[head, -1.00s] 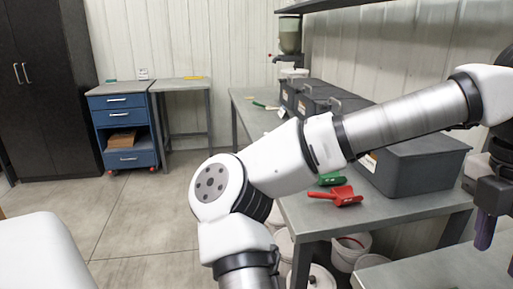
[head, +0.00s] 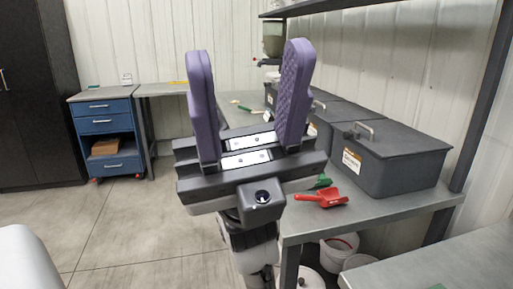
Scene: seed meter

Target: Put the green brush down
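My gripper (head: 248,62) stands upright in the middle of the head view, its two purple fingers pointing up. The fingers are wide apart and nothing is between them. A small green and pale thing, perhaps the green brush (head: 246,109), lies on the far part of the long grey bench, behind the gripper in the picture. It is too small to be sure of. A green scoop (head: 322,181) lies on the bench's near end, partly hidden by my gripper.
A red scoop (head: 324,198) lies near the front edge of the long bench (head: 372,206). Dark lidded bins (head: 395,160) fill its wall side. White buckets (head: 338,250) stand below. A blue drawer unit (head: 108,135) stands at the back left.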

